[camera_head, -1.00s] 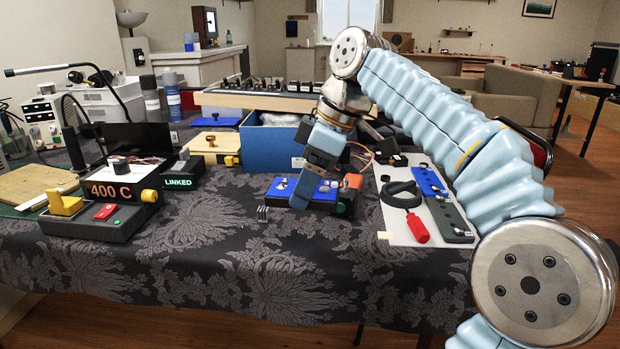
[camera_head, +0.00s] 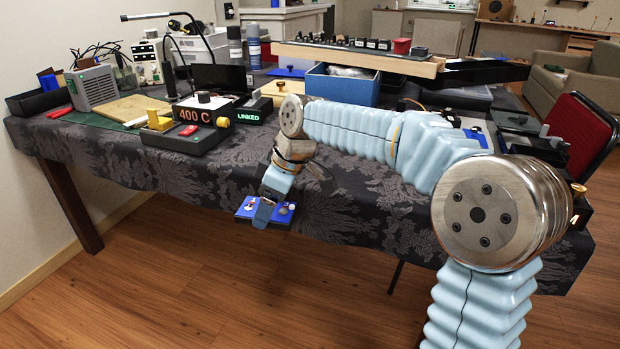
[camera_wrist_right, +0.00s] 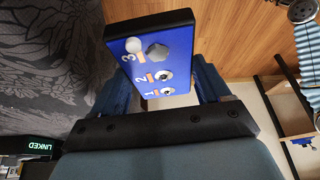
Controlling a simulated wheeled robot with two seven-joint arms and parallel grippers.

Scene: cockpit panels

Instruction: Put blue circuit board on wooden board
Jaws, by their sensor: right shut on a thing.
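The blue circuit board (camera_head: 246,212) is in my right gripper (camera_head: 266,203), held out in front of the table's front edge. In the right wrist view, the board (camera_wrist_right: 150,65) has a blue face with the numbers 1, 2 and 3, a white knob and metal parts. It sits tilted between the fingers of my right gripper (camera_wrist_right: 158,85), which is shut on it. My left gripper is not in view.
The 400 C unit (camera_head: 188,136) with a yellow holder stands between my right gripper and the wooden board. The LINKED box (camera_head: 249,116) stands beside it. A green mat (camera_head: 88,118) lies around the wooden board. A grey fan box (camera_head: 93,88) stands further left.

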